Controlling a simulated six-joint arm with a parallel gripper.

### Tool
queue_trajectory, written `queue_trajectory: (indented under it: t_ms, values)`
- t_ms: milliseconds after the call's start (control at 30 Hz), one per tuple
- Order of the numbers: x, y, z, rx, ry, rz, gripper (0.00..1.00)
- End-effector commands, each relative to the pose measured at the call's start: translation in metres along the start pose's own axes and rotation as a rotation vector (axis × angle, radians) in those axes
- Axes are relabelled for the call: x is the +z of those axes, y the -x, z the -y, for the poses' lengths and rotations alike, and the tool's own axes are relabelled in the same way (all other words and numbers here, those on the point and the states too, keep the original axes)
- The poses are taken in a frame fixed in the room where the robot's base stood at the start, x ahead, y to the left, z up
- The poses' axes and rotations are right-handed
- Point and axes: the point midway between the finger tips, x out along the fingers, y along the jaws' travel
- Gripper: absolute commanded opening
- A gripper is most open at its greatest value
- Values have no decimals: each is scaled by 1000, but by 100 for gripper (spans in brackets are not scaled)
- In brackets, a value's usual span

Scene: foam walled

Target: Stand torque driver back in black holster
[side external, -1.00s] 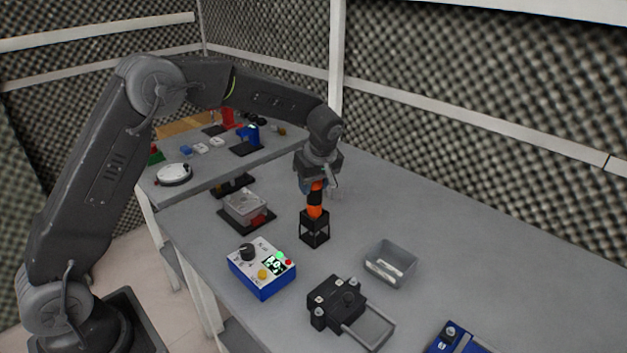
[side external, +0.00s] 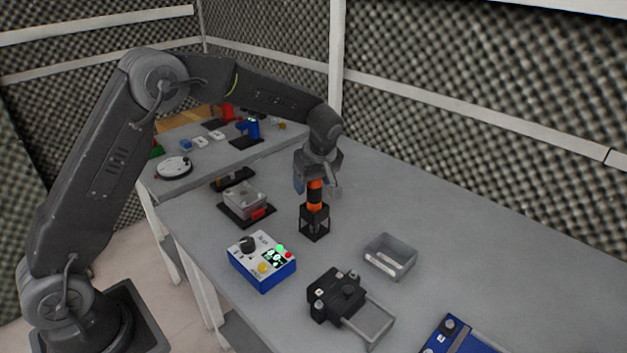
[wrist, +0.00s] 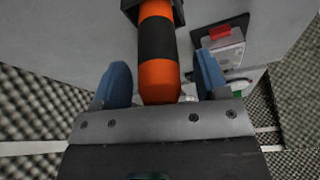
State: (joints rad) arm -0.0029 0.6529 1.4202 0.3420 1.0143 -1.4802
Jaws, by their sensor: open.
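The torque driver (side external: 315,195), orange with a black band, stands upright in the black holster (side external: 314,223) on the grey table. My gripper (side external: 316,186) is open just above the driver, its fingers on either side of the top end. In the wrist view the driver (wrist: 156,50) runs up from between the two blue-padded fingers of my gripper (wrist: 162,85), with gaps on both sides. Part of the holster (wrist: 178,10) shows at the top edge there; the driver's lower end is hidden inside it.
A clear box on a black base (side external: 243,203) is to the left.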

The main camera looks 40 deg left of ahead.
Motion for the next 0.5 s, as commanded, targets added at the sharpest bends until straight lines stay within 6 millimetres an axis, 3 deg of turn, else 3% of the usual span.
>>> queue_trajectory:
  t_ms: [267,500]
  values:
    - [0,9,0,2,-1,-1,68]
    - [0,56,-1,6,0,-1,68]
